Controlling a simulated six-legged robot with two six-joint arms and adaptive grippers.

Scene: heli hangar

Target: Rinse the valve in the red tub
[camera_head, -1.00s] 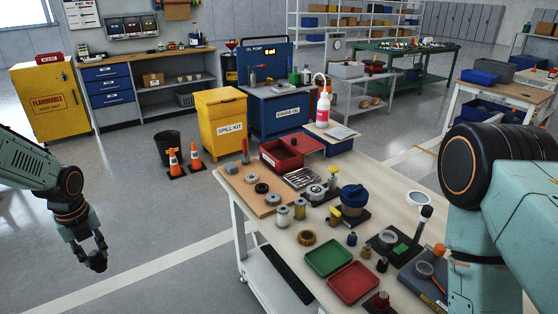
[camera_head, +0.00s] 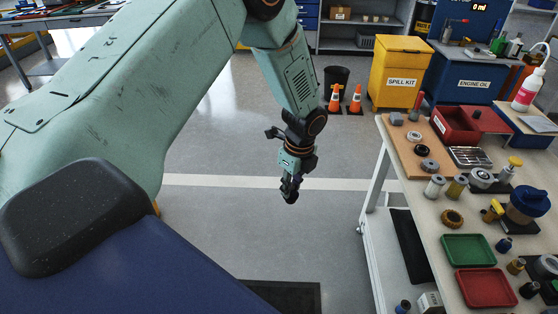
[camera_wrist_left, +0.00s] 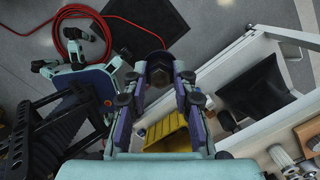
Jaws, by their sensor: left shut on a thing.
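My left gripper (camera_head: 290,190) hangs over the floor, left of the workbench and well apart from it. In the left wrist view its fingers (camera_wrist_left: 160,80) close around a small dark thing (camera_wrist_left: 160,68); I cannot tell clearly what it is. The red tub (camera_head: 454,127) stands at the back of the bench, an open box with a red panel beside it. A valve-like part with a yellow handle (camera_head: 494,211) stands on the bench near the blue-topped jar. My right gripper is not in view.
The workbench (camera_head: 408,210) holds a green tray (camera_head: 468,250), a red tray (camera_head: 487,288) and several small parts. A yellow spill kit bin (camera_head: 398,72) and orange cones (camera_head: 334,98) stand behind. A red hose (camera_wrist_left: 75,35) lies on the floor.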

